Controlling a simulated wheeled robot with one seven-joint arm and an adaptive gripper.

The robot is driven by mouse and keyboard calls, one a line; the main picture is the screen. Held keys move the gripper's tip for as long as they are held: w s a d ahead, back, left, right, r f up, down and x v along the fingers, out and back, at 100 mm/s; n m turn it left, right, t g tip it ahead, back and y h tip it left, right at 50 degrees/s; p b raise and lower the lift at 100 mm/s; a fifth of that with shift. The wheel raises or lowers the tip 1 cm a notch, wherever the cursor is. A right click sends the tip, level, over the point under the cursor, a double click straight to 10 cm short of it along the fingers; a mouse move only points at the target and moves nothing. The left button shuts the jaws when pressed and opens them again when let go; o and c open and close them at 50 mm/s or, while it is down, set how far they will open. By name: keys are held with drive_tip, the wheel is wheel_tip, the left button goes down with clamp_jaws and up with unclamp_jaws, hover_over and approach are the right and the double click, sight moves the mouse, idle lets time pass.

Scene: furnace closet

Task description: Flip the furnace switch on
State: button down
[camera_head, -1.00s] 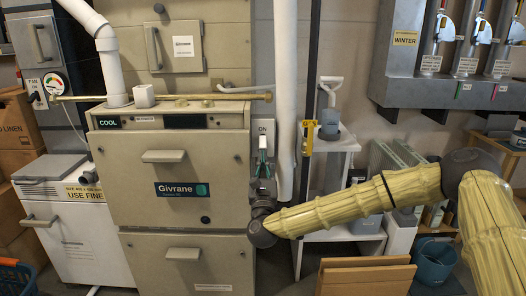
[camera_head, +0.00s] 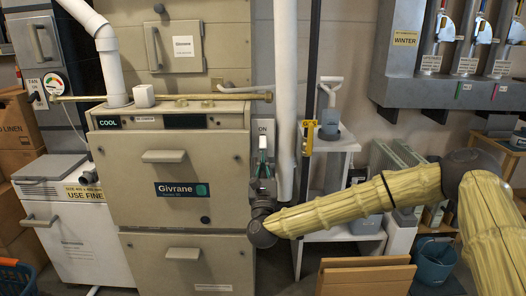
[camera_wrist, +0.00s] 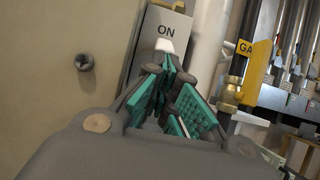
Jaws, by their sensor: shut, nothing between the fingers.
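The furnace switch is a grey box (camera_wrist: 150,38) marked ON, with a white toggle (camera_wrist: 172,47) just below the lettering in the wrist view. The box also shows on the right side of the furnace in the head view (camera_head: 262,131). My gripper (camera_wrist: 172,75) is shut and empty, its teal-padded fingers pointing up at the toggle from below. In the head view my gripper (camera_head: 262,162) is just under the switch. The fingertips overlap the toggle's lower end in the wrist view; I cannot tell whether they touch it. The lower part of the box is hidden by the fingers.
The beige furnace (camera_head: 190,180) stands left of my gripper.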

drive_tip(key=shift+r, duration=0.1)
drive_tip(key=shift+r, duration=1)
drive_tip(key=shift+f, duration=0.1)
drive_tip(key=s+f+b, duration=0.1)
drive_tip(key=s, duration=0.6)
idle(0.5)
drive_tip(key=shift+f, duration=0.1)
